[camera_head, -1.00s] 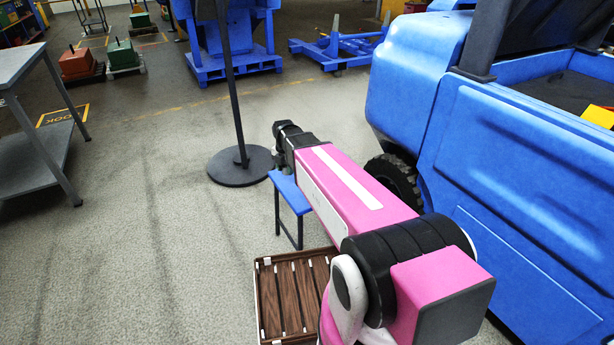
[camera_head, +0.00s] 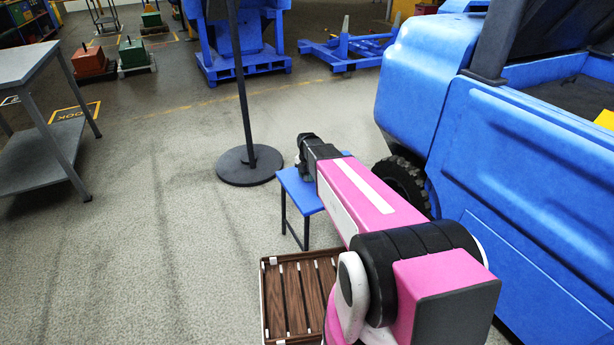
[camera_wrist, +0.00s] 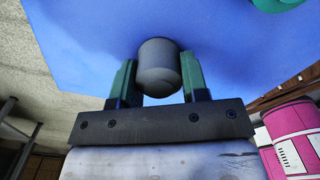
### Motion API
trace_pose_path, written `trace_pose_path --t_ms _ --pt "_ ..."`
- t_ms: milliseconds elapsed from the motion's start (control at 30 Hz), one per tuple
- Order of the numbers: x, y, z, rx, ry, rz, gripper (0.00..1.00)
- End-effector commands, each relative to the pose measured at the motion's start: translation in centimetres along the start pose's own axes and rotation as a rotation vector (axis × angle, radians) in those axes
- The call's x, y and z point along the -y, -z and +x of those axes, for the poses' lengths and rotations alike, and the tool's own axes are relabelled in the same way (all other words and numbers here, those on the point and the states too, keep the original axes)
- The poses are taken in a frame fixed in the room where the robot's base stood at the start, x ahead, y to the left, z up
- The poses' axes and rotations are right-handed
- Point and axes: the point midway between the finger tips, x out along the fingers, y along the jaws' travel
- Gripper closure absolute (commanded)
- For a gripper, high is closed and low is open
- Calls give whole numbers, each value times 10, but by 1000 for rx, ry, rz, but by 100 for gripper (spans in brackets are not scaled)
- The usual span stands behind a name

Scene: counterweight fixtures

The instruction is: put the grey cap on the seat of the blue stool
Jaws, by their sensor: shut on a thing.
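The blue stool (camera_head: 292,188) stands on the floor at the middle of the head view, left of the blue vehicle. My gripper (camera_head: 304,166) is over its seat, and my arm hides part of the stool. In the wrist view the blue seat (camera_wrist: 85,45) fills most of the background. There my gripper (camera_wrist: 158,68) has its green fingers shut on the grey cap (camera_wrist: 158,70), a small rounded grey piece. The cap is in front of the seat; I cannot tell whether it touches it. The cap is not clearly visible in the head view.
A green object (camera_wrist: 276,4) shows at the seat's far edge in the wrist view. A brown slatted crate (camera_head: 288,300) is in front of the stool. A black post base (camera_head: 249,166) stands behind left. A grey table (camera_head: 28,70) is at left. Open floor lies between.

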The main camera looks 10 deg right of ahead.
Motion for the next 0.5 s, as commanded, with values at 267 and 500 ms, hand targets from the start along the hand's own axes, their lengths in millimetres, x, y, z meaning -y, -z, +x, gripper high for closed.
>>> trace_pose_path --t_ms 267,500 --pt "0 0 1 1 0 0 68" --pt "0 0 3 1 -1 0 33"
